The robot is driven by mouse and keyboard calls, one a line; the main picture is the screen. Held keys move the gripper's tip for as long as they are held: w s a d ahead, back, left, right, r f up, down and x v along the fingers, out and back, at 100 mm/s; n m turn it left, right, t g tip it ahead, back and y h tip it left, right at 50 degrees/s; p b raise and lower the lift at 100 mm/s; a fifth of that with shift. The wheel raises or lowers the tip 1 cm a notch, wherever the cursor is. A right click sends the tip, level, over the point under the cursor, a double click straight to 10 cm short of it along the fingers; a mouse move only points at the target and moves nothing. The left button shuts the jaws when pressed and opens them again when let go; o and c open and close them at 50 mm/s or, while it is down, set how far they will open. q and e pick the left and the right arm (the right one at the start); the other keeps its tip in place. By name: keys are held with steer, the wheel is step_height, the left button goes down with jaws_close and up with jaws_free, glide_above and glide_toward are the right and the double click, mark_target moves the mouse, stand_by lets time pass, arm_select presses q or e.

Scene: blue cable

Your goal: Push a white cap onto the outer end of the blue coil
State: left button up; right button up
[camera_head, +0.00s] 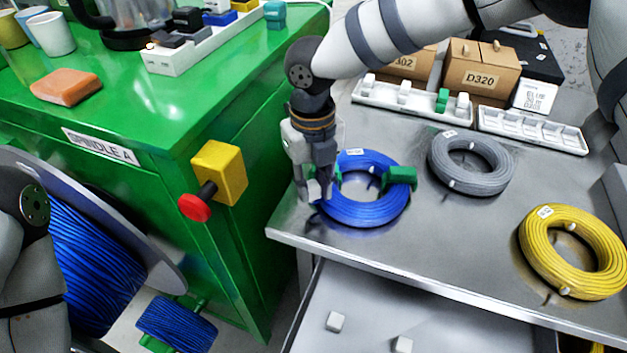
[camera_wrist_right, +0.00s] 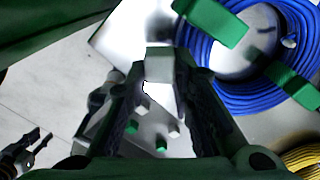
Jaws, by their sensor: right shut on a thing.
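The blue coil (camera_head: 372,212) lies flat on the metal table, with green clips (camera_head: 400,177) across it and a white label on its far side. It also shows at the upper right in the right wrist view (camera_wrist_right: 224,98). My right gripper (camera_head: 317,195) is at the coil's left side, pointing down by the table edge. In the right wrist view its fingers are shut on a small white cap (camera_wrist_right: 159,66). I cannot make out the coil's outer end. My left arm shows at the left edge; dark fingers, possibly my left gripper (camera_wrist_right: 38,145), show small in the right wrist view.
A grey coil (camera_head: 470,187) and a yellow coil (camera_head: 533,250) lie to the right. White trays (camera_head: 484,122) with blocks and cartons (camera_head: 480,65) stand behind. Below the table edge, a surface (camera_head: 365,310) holds loose white caps (camera_head: 335,321). A green cabinet (camera_head: 215,275) with a red knob is left.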

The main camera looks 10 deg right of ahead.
arm_select(q)
steer(key=shift+w+r+p, duration=0.3)
steer(key=shift+w+r, duration=0.1)
arm_select(e)
steer(key=shift+f, duration=0.7)
stand_by(0.9)
arm_select(q)
steer(key=shift+w+r, duration=0.1)
steer(key=shift+r, duration=0.05)
arm_select(e)
steer(key=shift+s+f, duration=0.2)
steer(key=shift+f, duration=0.2)
stand_by(1.2)
steer(key=o, duration=0.4)
steer(key=shift+o, duration=0.2)
steer(key=o, duration=0.7)
arm_select(q)
steer(key=shift+t, duration=0.3)
arm_select(e)
steer(key=shift+w+r, duration=0.1)
steer(key=shift+r, duration=0.05)
